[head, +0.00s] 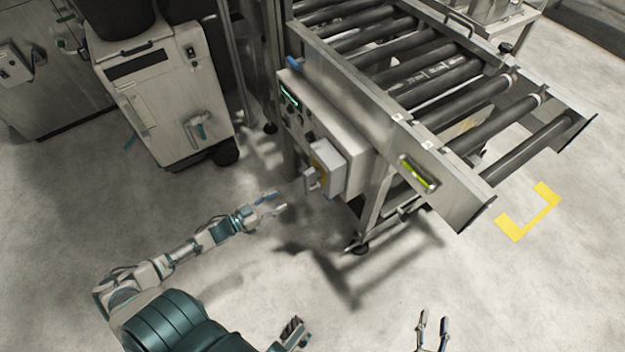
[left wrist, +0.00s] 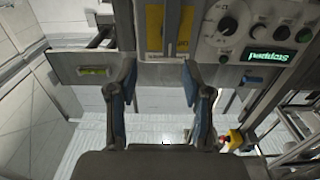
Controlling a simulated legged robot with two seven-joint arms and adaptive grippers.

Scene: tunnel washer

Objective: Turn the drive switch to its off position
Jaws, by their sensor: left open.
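The drive switch (head: 312,180) is a grey lever handle on a yellow plate, on the front of a pale box fixed to the roller conveyor's side. In the left wrist view, its grey handle (left wrist: 172,25) lies over the yellow plate at top centre, lengthwise up and down the picture. My left gripper (head: 273,201) is open and empty, apart from the switch and to its lower left. In the left wrist view my left gripper (left wrist: 160,70) has both fingers spread below the handle. My right gripper (head: 432,320) is open and empty at the bottom edge.
A control panel (left wrist: 236,35) beside the switch carries a dial, buttons and a green display reading "Stopped". The roller conveyor (head: 440,190) stands at upper right. A pale wheeled cabinet (head: 165,105) stands at upper left. The floor around my arms is clear.

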